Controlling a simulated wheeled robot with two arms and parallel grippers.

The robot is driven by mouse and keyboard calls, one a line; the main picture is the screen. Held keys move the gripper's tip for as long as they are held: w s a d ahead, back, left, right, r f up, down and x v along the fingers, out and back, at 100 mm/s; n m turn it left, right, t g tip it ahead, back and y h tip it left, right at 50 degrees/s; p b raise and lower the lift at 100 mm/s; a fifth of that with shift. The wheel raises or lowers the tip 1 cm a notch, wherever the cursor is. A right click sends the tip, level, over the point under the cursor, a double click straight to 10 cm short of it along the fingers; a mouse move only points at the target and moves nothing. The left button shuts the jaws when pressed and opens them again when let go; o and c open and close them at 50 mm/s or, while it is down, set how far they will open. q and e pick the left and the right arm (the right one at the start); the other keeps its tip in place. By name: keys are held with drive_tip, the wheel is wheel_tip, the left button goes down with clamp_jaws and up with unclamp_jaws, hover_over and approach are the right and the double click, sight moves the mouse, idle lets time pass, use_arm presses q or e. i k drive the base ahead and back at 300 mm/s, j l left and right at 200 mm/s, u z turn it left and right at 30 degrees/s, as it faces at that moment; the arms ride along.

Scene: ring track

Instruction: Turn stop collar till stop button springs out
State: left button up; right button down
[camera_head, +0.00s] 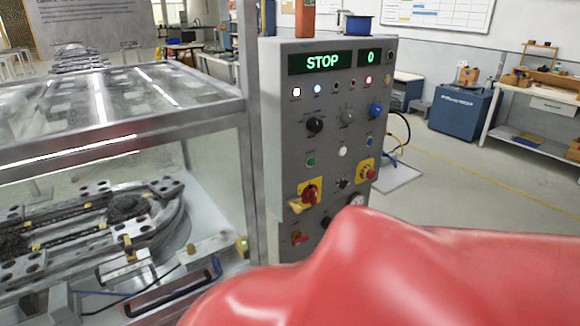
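The grey control panel (275,136) stands in the middle of the view, with a green "STOP" display (322,62) and a second display (370,57) showing 0. The stop button (368,174), red on a yellow plate, is on the panel's lower right. It is too small to tell whether it is pressed in or out, and its collar cannot be made out clearly. No gripper shows in the view. A large red part of my own arm fills the lower right and hides the panel's bottom.
A red rotary handle on a yellow plate (309,193) sits lower left on the panel, among several knobs and lamps. A glass-walled enclosure (120,125) with the ring track (170,215) stands at left. Open floor lies right of the panel.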

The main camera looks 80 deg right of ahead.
sight(362, 174)
drive_tip(key=k+j+z, duration=0.1)
drive_tip(key=z, duration=2.95)
